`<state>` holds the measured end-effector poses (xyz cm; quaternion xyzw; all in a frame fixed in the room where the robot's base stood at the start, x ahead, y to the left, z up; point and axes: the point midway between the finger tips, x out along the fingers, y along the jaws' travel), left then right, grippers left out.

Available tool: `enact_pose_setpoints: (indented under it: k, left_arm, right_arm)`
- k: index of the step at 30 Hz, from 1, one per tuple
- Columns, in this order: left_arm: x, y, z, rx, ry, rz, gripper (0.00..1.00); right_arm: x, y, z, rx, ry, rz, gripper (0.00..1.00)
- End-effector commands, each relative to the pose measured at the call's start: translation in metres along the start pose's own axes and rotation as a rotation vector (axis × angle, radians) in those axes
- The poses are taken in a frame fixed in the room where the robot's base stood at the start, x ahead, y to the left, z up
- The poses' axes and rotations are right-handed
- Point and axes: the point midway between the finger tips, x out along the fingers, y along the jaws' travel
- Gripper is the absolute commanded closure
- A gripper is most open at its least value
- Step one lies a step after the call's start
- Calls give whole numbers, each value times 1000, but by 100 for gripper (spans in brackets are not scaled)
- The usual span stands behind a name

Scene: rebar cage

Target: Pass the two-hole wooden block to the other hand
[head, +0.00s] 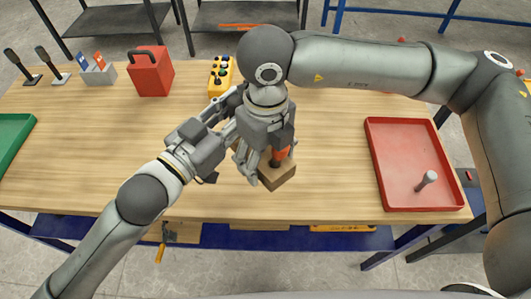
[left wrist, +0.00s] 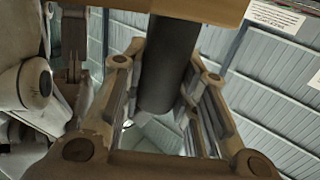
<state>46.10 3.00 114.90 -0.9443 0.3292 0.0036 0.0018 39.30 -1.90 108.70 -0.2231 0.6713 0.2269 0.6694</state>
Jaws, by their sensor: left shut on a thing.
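The two-hole wooden block (head: 277,176) is held over the middle of the table, its near end showing below my right gripper. An orange and dark part sits at its top; I cannot tell what it is. My left gripper (head: 232,122) reaches in from the left and is shut on the block, its fingertips mostly hidden by the right hand. My right gripper (head: 265,158) points down right at the block, and whether its fingers are closed on it is unclear. In the left wrist view a tan wooden surface (left wrist: 200,8) crosses the top, with a dark cylinder (left wrist: 168,65) between the fingers.
A red tray (head: 405,160) with a grey peg (head: 427,181) lies at right. A green tray (head: 12,145) is at the left edge. A red container (head: 151,72), yellow button box (head: 221,76) and grey holder (head: 97,72) stand at the back. The front table is clear.

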Motion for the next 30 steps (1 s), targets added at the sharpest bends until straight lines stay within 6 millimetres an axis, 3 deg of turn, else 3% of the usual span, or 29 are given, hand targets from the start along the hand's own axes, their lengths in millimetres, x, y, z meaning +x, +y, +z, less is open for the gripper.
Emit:
enact_pose_setpoints:
  k: [1, 8, 9, 15, 25, 30]
  left_arm:
    - [0, 0, -2, -1, 4, 1, 100]
    - [0, 0, -2, -1, 5, 1, 100]
    - [0, 0, -2, -1, 5, 1, 71]
    - [0, 0, -1, -1, 3, 1, 47]
    - [-1, -1, 1, 6, -1, 4, 47]
    - [-17, -7, 11, 91, -1, 47, 47]
  right_arm:
    - [0, 0, 0, 0, 0, 0, 45]
    - [0, 0, 0, -1, 0, 1, 74]
    - [-1, 0, 0, -1, -2, 1, 77]
    - [-1, 0, 0, -1, -2, 1, 77]
    - [-1, 0, 0, 0, -2, 0, 78]
    - [-1, 0, 0, 0, -2, 0, 78]
